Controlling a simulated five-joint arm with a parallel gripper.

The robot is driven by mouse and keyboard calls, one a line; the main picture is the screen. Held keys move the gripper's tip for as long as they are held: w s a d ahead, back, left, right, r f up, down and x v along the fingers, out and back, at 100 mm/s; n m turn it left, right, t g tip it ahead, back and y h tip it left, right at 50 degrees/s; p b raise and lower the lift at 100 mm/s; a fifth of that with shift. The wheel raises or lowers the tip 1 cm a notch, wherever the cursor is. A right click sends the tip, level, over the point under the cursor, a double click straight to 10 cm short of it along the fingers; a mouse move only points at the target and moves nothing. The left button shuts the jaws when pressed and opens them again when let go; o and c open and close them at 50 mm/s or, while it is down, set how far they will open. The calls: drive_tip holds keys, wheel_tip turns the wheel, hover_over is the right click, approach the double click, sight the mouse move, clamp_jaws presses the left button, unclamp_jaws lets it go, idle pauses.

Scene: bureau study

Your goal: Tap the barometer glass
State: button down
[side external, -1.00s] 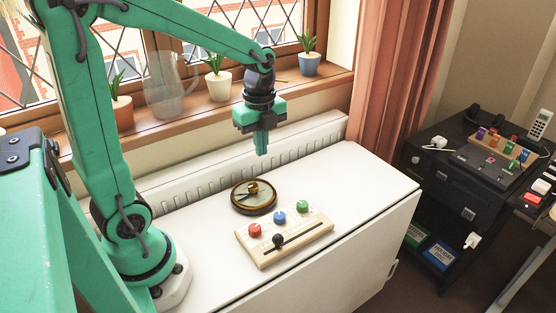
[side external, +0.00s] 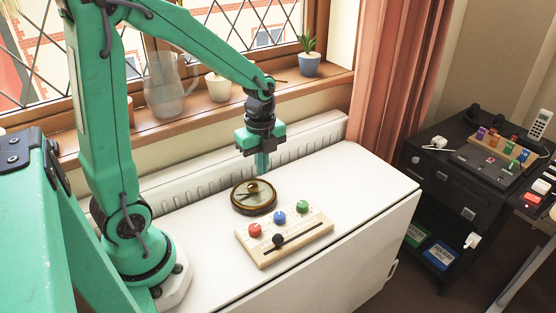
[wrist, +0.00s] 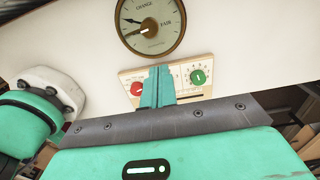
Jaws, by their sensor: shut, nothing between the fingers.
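The barometer (side external: 243,205) is a round brass-rimmed dial lying face up on the white cabinet top, with a small brass knob at its centre. In the wrist view its dial (wrist: 163,38) shows dark hands and the words CHANGE and FAIR, with its top cut off by the frame edge. My gripper (side external: 262,174) is shut and empty, pointing down just above the far side of the barometer in the side view. I see no clear contact with the glass. In the wrist view the closed fingers (wrist: 158,70) show below the dial, over the knob board.
A wooden board (side external: 290,241) with red, blue and green knobs and a black slider knob lies close in front of the barometer. A ribbed radiator (side external: 310,139) runs behind. A glass jug (side external: 168,90) and plant pots stand on the sill. The cabinet top (side external: 365,180) is clear to the right.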

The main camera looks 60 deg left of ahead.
sight(262, 198)
drive_tip(key=shift+f, duration=4.1)
drive_tip(key=shift+s+f, duration=0.15)
drive_tip(key=shift+f, duration=0.8)
drive_tip(key=shift+r, duration=0.1)
wheel_tip(262, 198, up, 15)
drive_tip(key=shift+w, duration=0.45)
drive_tip(key=shift+r, duration=0.1)
